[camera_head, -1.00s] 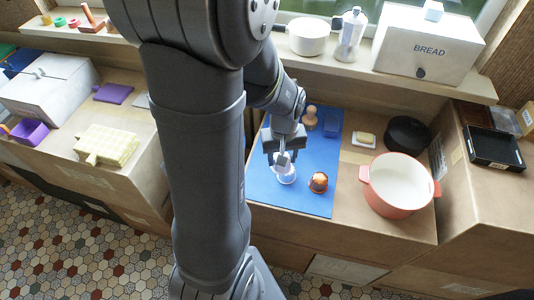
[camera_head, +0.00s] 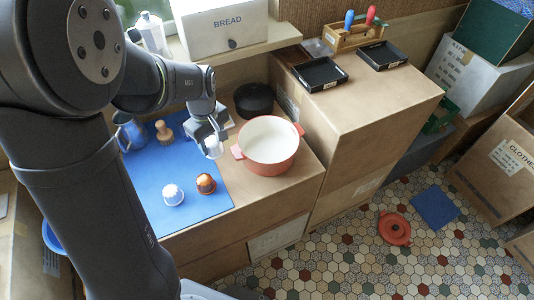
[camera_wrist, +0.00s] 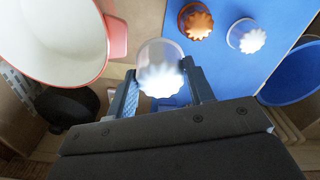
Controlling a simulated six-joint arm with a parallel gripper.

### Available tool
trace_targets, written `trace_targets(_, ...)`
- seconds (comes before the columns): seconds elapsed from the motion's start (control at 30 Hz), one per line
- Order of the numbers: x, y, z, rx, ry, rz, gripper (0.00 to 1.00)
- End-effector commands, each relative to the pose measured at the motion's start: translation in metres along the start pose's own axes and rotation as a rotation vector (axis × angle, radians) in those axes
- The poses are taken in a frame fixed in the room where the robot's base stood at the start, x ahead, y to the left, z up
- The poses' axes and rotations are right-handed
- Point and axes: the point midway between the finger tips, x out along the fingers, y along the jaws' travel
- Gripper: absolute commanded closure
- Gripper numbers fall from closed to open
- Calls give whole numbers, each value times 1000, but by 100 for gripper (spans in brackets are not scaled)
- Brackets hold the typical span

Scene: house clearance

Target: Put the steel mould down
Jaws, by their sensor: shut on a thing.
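My gripper (camera_head: 208,132) is shut on the steel mould (camera_head: 213,149), a small pale fluted cup. In the wrist view the mould (camera_wrist: 160,72) sits between the two fingers (camera_wrist: 162,98). It is held near the right edge of the blue mat (camera_head: 148,175), left of the red pot; its exact height is hard to tell. On the mat stand a copper fluted mould (camera_head: 205,184) and a whitish fluted mould (camera_head: 173,195), side by side and apart from my gripper.
The red pot (camera_head: 268,146) has its left handle close to my gripper. A black round item (camera_head: 254,99) stands behind it. A blue jug (camera_head: 130,132) and a wooden piece (camera_head: 163,132) stand at the mat's back. The mat's front left is bare.

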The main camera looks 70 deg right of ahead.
Motion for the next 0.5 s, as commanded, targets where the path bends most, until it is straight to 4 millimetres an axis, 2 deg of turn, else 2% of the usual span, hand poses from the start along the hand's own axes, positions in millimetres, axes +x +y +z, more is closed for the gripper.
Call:
trace_targets(0.03, 2, 27, 8, 13, 0, 0, 74)
trace_targets(0.2, 5, 98, 36, 18, 0, 0, 74)
trace_targets(0.33, 7, 136, 58, 19, 0, 0, 74)
trace_targets(0.5, 10, 160, 75, 19, 0, 0, 74)
